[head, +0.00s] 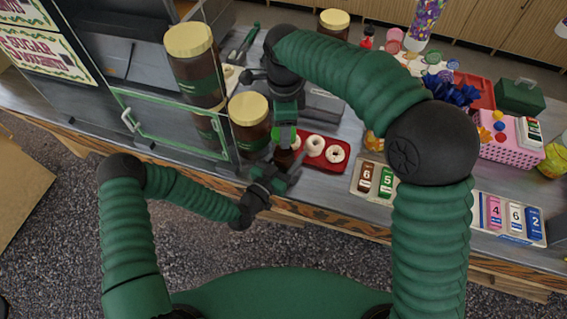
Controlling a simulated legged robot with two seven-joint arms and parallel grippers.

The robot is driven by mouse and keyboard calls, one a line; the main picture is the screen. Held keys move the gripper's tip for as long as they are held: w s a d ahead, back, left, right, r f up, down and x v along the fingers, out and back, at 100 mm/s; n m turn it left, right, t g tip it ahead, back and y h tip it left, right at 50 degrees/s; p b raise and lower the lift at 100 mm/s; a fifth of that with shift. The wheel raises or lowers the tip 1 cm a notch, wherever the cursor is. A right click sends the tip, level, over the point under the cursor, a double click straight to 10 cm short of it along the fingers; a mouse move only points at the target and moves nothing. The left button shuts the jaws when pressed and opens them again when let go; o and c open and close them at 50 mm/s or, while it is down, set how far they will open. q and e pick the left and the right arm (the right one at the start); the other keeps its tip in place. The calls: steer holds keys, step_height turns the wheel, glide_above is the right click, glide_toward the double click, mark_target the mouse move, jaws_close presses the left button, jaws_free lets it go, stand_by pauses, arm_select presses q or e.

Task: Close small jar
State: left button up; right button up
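A small dark brown shape (284,156), which looks like the small jar, is between my two grippers at the counter's front edge. It is mostly covered, and I cannot make out its rim or lid. My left gripper (287,174) reaches up to it from the lower left, with its dark fingers close beside it. Whether they grip it is unclear. My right gripper (286,140) points down just above the same spot, with bright green showing near its fingertips. What it holds, if anything, is hidden.
Big brown jars with cream lids stand left of the grippers, one on the counter (250,138). A red tray (325,164) with white rings lies just right. Number cards (374,179), a pink basket (510,151) and a green box (520,96) are farther right.

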arm_select(q)
jaws_close()
arm_select(e)
glide_above(284, 161)
steer(key=w, duration=0.3)
steer(key=shift+s+f, duration=0.15)
steer(key=shift+f, duration=2.25)
steer(key=shift+f, duration=0.9)
steer(key=shift+f, duration=0.6)
